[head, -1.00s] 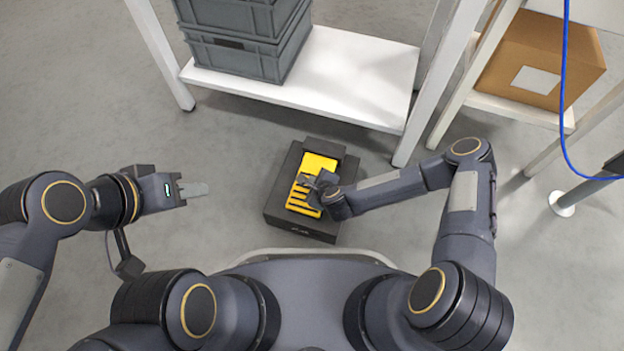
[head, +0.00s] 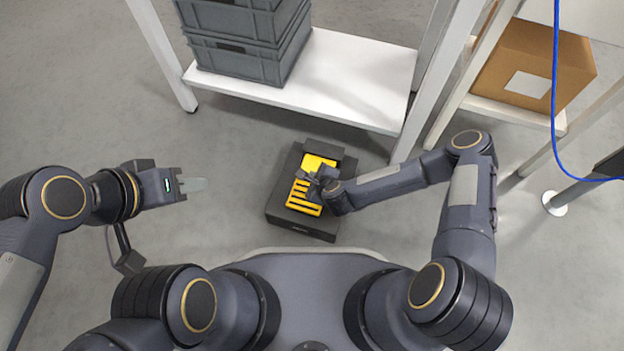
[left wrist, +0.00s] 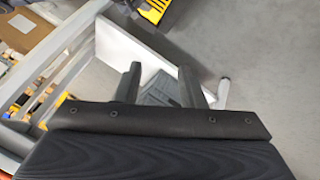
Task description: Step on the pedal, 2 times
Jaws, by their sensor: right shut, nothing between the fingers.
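The pedal is a yellow, slotted plate (head: 301,197) in a black housing (head: 298,228) on the floor, in the middle of the head view. My right gripper (head: 309,178) is shut and empty, pointing down at the upper right part of the yellow plate. It covers part of the plate, and I cannot tell whether the tips touch it. My left gripper (head: 195,185) is held out to the left of the pedal, clear of it. In the left wrist view its two fingers (left wrist: 160,86) stand apart with nothing held between them.
A white shelf unit (head: 350,85) stands behind the pedal, with stacked grey crates (head: 240,60) on its low board. A cardboard box (head: 545,55) sits on another shelf at the right. A blue cable (head: 556,90) hangs at the far right. Floor left of the pedal is clear.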

